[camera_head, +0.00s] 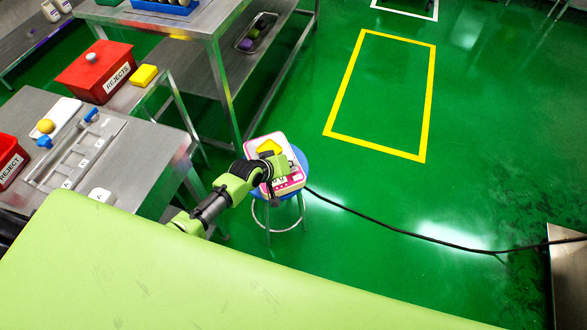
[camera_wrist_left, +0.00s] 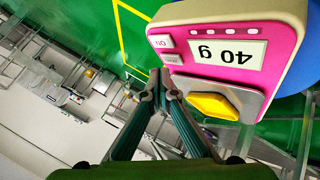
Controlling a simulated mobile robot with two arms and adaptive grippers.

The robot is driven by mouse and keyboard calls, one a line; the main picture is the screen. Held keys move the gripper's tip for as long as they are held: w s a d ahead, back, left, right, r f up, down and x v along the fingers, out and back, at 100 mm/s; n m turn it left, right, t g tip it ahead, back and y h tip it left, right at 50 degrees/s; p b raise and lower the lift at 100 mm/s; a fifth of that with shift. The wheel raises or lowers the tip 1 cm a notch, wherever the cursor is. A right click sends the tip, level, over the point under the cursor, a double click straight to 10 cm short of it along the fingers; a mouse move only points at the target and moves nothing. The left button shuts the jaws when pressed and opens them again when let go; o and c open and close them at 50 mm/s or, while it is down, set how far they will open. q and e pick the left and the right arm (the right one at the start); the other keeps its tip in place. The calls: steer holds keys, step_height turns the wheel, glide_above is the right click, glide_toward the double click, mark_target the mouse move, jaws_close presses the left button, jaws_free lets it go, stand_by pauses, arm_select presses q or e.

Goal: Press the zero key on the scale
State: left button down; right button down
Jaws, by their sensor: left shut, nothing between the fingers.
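The scale (camera_head: 288,143) has a cream body and a pink front panel. It stands on a blue round stool (camera_head: 302,160). In the left wrist view, the scale's panel (camera_wrist_left: 280,45) shows upside down, with a display (camera_wrist_left: 228,53) reading 40 g. Two white keys sit beside the display: one (camera_wrist_left: 166,43) with short lettering, the other (camera_wrist_left: 170,59) too small to read. A yellow object (camera_wrist_left: 213,104) rests on the scale's metal pan. My left gripper (camera_wrist_left: 163,82) is shut and empty, with its tips close to the keys; contact cannot be told. My right gripper is out of view.
A steel table with a segmented tray (camera_head: 75,158) and a red REJECTS box (camera_head: 92,72) is at left. A steel shelf table (camera_head: 210,22) stands behind the stool. A black cable (camera_head: 400,231) runs right across the green floor, which is mostly clear.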

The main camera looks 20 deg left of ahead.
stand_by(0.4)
arm_select(q)
steer(key=shift+f, duration=0.45)
steer(key=shift+f+b, duration=0.35)
steer(key=shift+b, duration=0.1)
stand_by(0.4)
steer(key=shift+r, duration=0.1)
steer(key=shift+r+p, duration=0.65)
steer(key=shift+p, duration=0.25)
step_height(320, 180, up, 5)
steer(key=p, duration=0.5)
steer(key=shift+r, duration=0.1)
